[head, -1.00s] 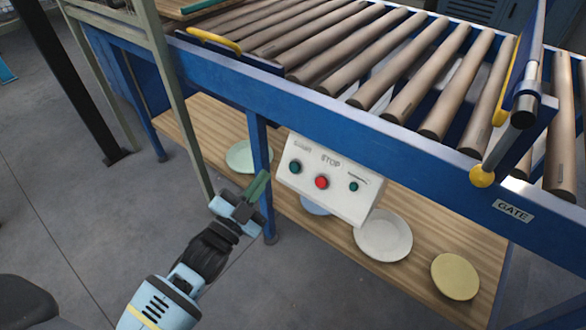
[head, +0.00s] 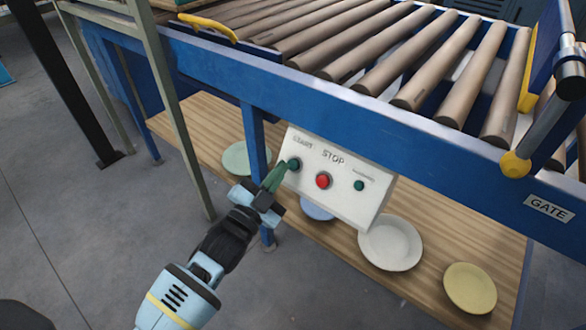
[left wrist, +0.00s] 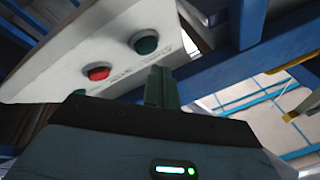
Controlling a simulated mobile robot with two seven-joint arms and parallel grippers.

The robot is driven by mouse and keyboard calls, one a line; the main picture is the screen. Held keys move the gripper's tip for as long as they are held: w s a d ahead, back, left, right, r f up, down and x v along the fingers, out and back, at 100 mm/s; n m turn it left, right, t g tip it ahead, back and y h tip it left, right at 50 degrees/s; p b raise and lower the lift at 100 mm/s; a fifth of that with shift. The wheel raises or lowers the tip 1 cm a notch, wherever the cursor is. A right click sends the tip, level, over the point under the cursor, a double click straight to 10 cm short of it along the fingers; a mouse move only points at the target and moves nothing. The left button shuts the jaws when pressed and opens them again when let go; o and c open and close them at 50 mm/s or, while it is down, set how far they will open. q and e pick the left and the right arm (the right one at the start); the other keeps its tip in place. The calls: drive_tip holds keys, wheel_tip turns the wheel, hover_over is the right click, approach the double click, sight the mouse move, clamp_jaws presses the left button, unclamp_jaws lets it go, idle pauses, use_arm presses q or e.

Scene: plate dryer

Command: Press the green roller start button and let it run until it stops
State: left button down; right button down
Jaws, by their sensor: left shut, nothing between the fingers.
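A white control panel (head: 345,203) hangs under the blue conveyor frame. It carries a dark green START button (head: 293,164) at its left, a red STOP button (head: 323,181) in the middle and a smaller green button or lamp (head: 359,186) at its right. My left gripper (head: 277,176) is shut and empty, its green fingertips at or just beside the START button. In the left wrist view the green button (left wrist: 145,42) and red button (left wrist: 97,73) show beyond the fingers (left wrist: 158,86); I cannot tell whether the tips touch the button. My right gripper is out of view.
The roller conveyor (head: 370,60) runs above the panel, with a yellow-ended gate bar (head: 545,125) at right. Several plates, including a white one (head: 390,242) and a yellow one (head: 470,288), lie on the wooden shelf below. A blue leg (head: 254,145) stands close left of the panel.

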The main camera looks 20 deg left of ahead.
use_arm(q)
drive_tip(key=shift+w+d+f, duration=0.1)
drive_tip(key=shift+w+d, duration=0.05)
drive_tip(key=shift+w, duration=0.1)
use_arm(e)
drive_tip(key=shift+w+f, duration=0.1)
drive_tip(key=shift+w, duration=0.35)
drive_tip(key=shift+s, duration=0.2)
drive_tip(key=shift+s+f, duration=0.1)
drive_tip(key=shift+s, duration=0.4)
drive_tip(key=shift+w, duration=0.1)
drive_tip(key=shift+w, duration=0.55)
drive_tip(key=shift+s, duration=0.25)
use_arm(q)
drive_tip(key=shift+w+d+f, duration=0.1)
drive_tip(key=shift+w+f, duration=0.2)
drive_tip(key=shift+w, duration=0.05)
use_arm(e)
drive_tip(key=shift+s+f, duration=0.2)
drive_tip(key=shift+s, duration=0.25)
